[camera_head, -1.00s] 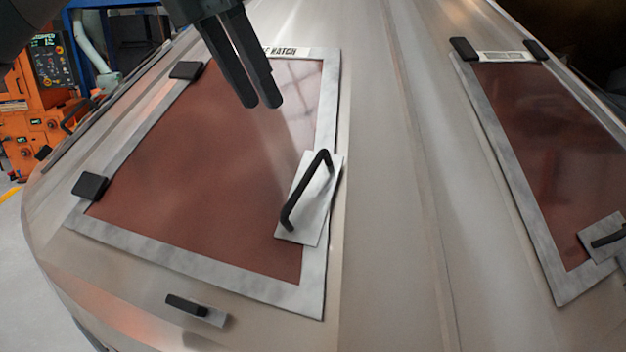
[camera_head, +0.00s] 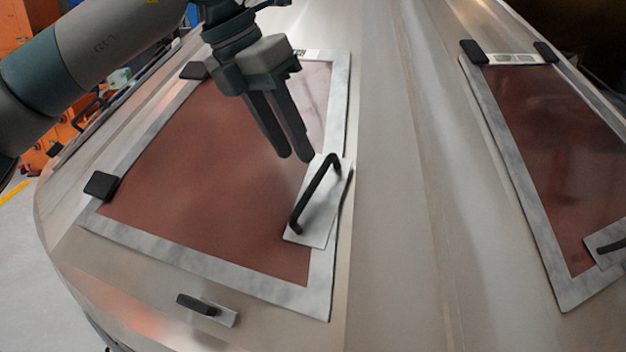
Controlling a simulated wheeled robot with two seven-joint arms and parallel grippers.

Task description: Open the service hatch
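The service hatch is a reddish-brown panel (camera_head: 200,190) in a pale grey frame, lying closed on the metal casing. A black bar handle (camera_head: 316,193) sits on a light plate (camera_head: 320,226) at the hatch's right side. My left gripper (camera_head: 296,158) is over the upper right of the panel, pointing down, with its fingertips just up and left of the handle's top end. Its two dark fingers are slightly apart with nothing between them. I cannot tell its exact height above the panel. My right gripper is not in view.
Black hinge blocks (camera_head: 101,186) sit on the hatch's left edge. A small black latch (camera_head: 197,304) is on the casing below it. A second, similar hatch (camera_head: 545,140) is at the right, with bare metal between. Orange equipment (camera_head: 40,150) stands at the far left.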

